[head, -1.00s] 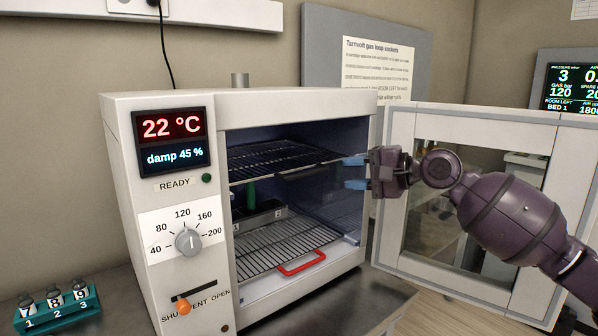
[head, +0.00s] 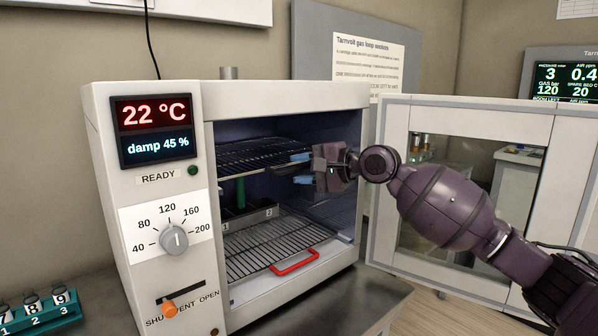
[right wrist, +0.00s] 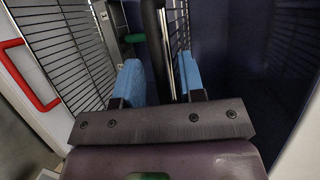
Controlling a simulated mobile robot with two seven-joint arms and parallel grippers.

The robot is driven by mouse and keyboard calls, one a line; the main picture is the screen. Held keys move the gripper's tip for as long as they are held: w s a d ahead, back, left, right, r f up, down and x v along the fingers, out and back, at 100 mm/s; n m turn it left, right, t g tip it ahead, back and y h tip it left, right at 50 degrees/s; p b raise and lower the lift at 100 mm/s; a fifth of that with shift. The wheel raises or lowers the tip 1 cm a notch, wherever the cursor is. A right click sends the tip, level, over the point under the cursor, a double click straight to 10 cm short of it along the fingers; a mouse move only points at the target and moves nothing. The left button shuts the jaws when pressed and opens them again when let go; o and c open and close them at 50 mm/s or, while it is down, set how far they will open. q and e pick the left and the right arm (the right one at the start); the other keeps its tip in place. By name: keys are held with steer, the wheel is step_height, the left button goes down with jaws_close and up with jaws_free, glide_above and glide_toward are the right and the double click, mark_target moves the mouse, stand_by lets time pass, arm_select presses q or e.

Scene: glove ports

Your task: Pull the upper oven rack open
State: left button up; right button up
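The oven (head: 160,250) stands with its door (head: 540,105) swung open to the right. The upper rack (head: 245,160) is a dark wire shelf inside the chamber. My right gripper (head: 302,168) reaches in at its front edge, blue fingers apart. In the right wrist view, the dark front bar of the rack (right wrist: 158,40) runs between the two open fingers (right wrist: 161,80); I cannot tell whether either touches it. The lower rack (head: 265,245) has a red handle (head: 295,262). My left gripper is not in view.
A dark block (head: 250,216) with a green piece (head: 240,193) stands in the oven below the upper rack. A teal vial holder (head: 40,318) sits at the lower left. The open door stands close beside my right arm.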

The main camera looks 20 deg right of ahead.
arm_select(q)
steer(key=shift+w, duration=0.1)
arm_select(e)
steer(key=shift+w+a, duration=0.2)
steer(key=shift+c, duration=0.2)
jaws_close()
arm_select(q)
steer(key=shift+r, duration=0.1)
arm_select(e)
steer(key=shift+s, duration=0.1)
